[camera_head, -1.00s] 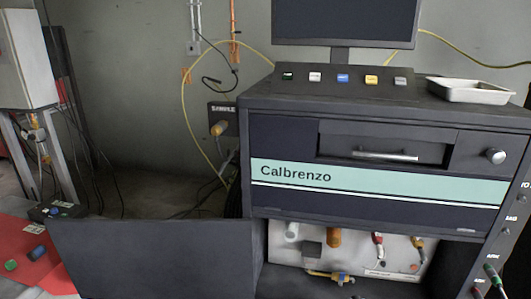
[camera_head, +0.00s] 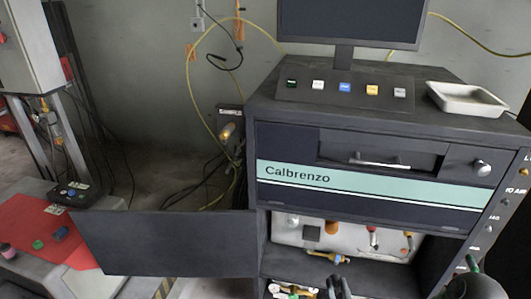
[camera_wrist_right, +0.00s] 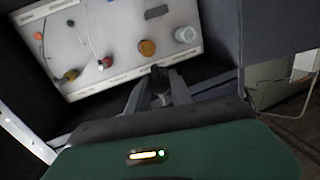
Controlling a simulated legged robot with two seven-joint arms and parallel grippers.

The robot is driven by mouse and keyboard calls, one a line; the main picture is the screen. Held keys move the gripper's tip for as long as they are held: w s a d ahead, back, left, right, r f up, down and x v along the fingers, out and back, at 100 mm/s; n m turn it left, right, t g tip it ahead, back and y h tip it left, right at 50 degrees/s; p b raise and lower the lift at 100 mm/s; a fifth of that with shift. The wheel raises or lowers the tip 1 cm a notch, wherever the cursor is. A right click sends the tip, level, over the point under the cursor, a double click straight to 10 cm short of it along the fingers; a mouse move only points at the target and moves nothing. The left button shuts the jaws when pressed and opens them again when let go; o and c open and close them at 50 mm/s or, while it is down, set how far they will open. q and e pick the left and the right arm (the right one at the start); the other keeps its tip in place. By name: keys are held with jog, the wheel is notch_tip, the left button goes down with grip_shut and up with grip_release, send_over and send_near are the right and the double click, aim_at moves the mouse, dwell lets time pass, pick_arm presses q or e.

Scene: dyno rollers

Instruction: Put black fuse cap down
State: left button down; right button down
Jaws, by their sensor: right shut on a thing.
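The black fuse cap (camera_wrist_right: 158,72) appears as a small dark piece between the fingertips of my right gripper (camera_wrist_right: 158,88) in the right wrist view. The gripper is shut on it; the cap blends with the dark fingers, so its outline is unclear. In the head view my right gripper (camera_head: 338,288) shows at the bottom edge, in front of the cabinet's open lower bay, and the cap cannot be made out there. The pale fuse panel (camera_wrist_right: 120,45) with coloured fittings lies beyond the fingertips; it also shows in the head view (camera_head: 290,232). My left gripper is out of view.
The open cabinet door (camera_head: 165,245) juts left. A red mat (camera_head: 35,225) with a green cap (camera_head: 38,244) and a blue cap (camera_head: 61,233) lies on the left bench. A mostly empty white tray (camera_head: 465,97) sits on the cabinet top. Loose parts (camera_head: 292,290) lie low in the bay.

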aim_at(340, 282)
notch_tip(340, 282, up, 23)
jog(key=p, duration=1.9)
jog(key=shift+p, duration=0.35)
jog(key=shift+f, duration=0.1)
jog(key=shift+d, duration=0.1)
